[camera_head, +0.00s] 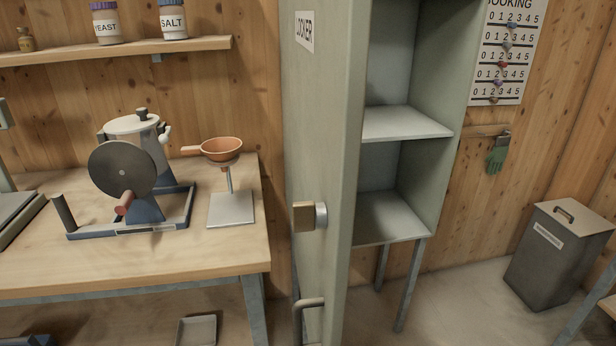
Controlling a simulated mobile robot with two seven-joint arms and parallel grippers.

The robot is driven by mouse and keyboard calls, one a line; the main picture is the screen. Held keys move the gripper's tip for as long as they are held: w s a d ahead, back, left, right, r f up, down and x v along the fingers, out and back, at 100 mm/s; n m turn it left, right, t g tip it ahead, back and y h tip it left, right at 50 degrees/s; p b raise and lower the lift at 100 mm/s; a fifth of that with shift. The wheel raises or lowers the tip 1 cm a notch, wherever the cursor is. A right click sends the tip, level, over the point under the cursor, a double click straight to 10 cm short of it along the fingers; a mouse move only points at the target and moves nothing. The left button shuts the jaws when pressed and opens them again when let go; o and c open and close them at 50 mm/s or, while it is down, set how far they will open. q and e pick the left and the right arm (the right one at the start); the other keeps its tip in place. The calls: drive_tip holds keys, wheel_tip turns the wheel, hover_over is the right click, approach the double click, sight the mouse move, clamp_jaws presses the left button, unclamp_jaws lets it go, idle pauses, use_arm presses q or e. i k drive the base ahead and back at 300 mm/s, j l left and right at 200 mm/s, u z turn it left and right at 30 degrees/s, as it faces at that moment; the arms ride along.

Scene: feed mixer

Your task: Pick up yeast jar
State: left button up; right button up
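The yeast jar (107,27) stands upright on the wooden wall shelf (120,48) at the upper left. It has a white body with the label YEAST and a purple lid. The top of its lid is close to the upper edge of the view. A salt jar (173,21) with a blue lid stands just to its right on the same shelf. Neither of my grippers shows in the head view.
A wooden bench (150,262) below the shelf holds a hand-cranked mixer (130,165) and an orange scoop (221,150) on a stand. An open locker door (325,150) stands in the middle. A lidded bin (553,255) is at right. Floor shows between locker and bin.

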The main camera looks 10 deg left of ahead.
sight(108, 27)
drive_tip(key=j+u, duration=0.35)
drive_tip(key=j, duration=0.25)
drive_tip(key=j+u, duration=0.35)
drive_tip(key=j, duration=0.2)
